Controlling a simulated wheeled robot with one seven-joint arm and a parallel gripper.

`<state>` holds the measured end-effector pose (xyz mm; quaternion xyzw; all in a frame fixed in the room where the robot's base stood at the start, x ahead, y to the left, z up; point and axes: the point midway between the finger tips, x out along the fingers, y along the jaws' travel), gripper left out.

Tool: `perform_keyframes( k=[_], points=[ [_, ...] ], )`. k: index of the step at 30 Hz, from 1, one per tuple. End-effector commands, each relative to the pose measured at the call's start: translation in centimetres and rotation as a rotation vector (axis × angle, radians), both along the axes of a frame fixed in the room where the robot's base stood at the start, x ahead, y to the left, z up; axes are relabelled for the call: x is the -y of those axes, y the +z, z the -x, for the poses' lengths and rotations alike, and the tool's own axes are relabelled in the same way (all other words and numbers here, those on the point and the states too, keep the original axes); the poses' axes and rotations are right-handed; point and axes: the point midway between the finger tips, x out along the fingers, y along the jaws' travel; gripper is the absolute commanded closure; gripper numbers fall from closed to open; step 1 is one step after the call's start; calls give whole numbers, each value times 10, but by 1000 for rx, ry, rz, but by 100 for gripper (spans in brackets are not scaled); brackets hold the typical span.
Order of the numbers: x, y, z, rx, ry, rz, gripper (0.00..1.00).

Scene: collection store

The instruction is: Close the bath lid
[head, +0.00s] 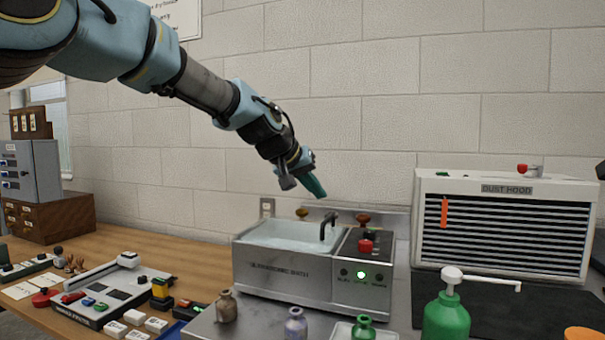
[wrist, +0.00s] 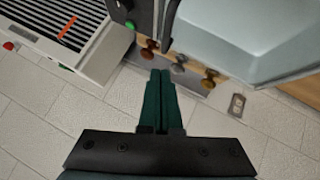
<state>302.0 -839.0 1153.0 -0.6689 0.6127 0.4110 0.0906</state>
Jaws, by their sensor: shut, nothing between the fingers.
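The ultrasonic bath (head: 272,276) is a grey metal box on the bench, with a pale bluish basin (head: 285,236) showing at its top. A thin black bent bar (head: 329,226) rises at the basin's right end. I cannot clearly tell a separate lid from the basin. In the wrist view, a large pale grey surface of the bath (wrist: 235,35) fills the upper right. My gripper (head: 320,194) is above the bath's back edge, apart from it. Its teal fingers (wrist: 160,76) are together and empty.
Knobs (wrist: 179,66) stand on the panel behind the bath. The dust hood (head: 505,228) is right of the bath. Bottles, including a green pump bottle (head: 447,317), stand in front.

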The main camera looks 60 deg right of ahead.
Motion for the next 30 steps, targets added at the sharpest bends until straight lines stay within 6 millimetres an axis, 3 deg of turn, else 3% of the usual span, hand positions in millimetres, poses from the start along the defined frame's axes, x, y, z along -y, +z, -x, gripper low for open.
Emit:
perform_keyframes(
  k=[5, 12, 30],
  points=[
    [3, -22, 13, 103, -3, -28, 100],
    [5, -39, 17, 94, 1, -26, 100],
    [5, -47, 21, 90, -1, -32, 100]
  ],
)
